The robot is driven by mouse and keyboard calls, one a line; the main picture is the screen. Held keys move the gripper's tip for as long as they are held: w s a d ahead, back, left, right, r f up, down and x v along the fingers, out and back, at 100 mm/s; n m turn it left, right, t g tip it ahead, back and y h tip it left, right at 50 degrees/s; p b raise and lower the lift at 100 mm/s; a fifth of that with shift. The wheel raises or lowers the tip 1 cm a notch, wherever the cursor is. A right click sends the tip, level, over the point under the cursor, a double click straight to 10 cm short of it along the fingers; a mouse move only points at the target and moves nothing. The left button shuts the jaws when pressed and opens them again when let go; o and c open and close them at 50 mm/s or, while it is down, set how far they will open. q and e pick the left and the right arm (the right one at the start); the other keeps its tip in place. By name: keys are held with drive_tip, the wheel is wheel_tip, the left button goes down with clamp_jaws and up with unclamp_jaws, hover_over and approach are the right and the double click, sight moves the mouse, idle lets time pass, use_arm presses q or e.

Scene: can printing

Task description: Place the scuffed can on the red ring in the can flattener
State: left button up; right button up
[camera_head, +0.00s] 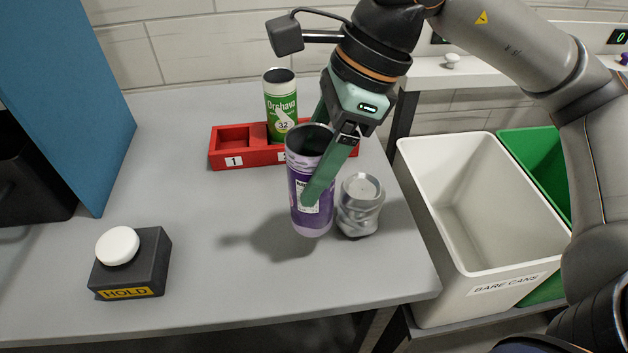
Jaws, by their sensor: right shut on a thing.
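A purple can (298,178) with a white label and an open dark top is in my right gripper (311,192). One green finger crosses its near side; the other finger is mostly hidden behind it. The can is close to upright and appears to hang just above the grey table, with its shadow to the left. Whether it is the scuffed can, I cannot tell for sure. A crumpled silver can (360,207) stands on the table just right of it. The can flattener and red ring are not recognisable in view. My left gripper is not in view.
A red numbered tray (233,160) at the back holds a green can (281,100); its left compartment is empty. A black HOLD box (132,265) with a white button stands front left. A white BARE CANS bin (480,260) and a green bin (540,150) stand right.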

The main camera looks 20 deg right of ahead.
sight(315, 221)
drive_tip(key=shift+w+d+f, duration=0.4)
drive_tip(key=shift+w+f, duration=0.1)
drive_tip(key=shift+f, duration=0.3)
drive_tip(key=shift+w+d+f, duration=0.1)
drive_tip(key=shift+f, duration=1.55)
drive_tip(key=shift+b, duration=0.3)
drive_tip(key=shift+f, duration=0.2)
drive_tip(key=o, duration=1.3)
